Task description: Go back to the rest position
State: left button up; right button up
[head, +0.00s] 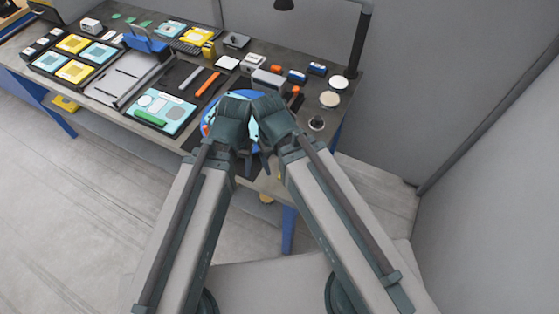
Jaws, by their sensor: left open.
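My two arms reach forward from the bottom of the head view and meet over the near edge of the workbench (345,105). My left gripper (242,163) is open, with its dark fingers pointing down near the bench's front edge. I see nothing held in it. My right gripper (266,160) is close beside it on the right, mostly hidden behind its own wrist, so its jaws cannot be made out. A round blue and pale thing (254,128) lies on the bench behind the wrists and is partly covered by them.
A light-blue board with a green piece (150,117), an orange tool (208,84) and a grey tray (122,78) lie left of my wrists. Yellow and blue tiles (74,72) fill the far left. A dark lamp post (359,45) stands at the right. Floor is clear at left.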

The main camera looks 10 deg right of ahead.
notch_tip(320, 180, down, 5)
jog(key=b, duration=0.5)
dwell(0.8)
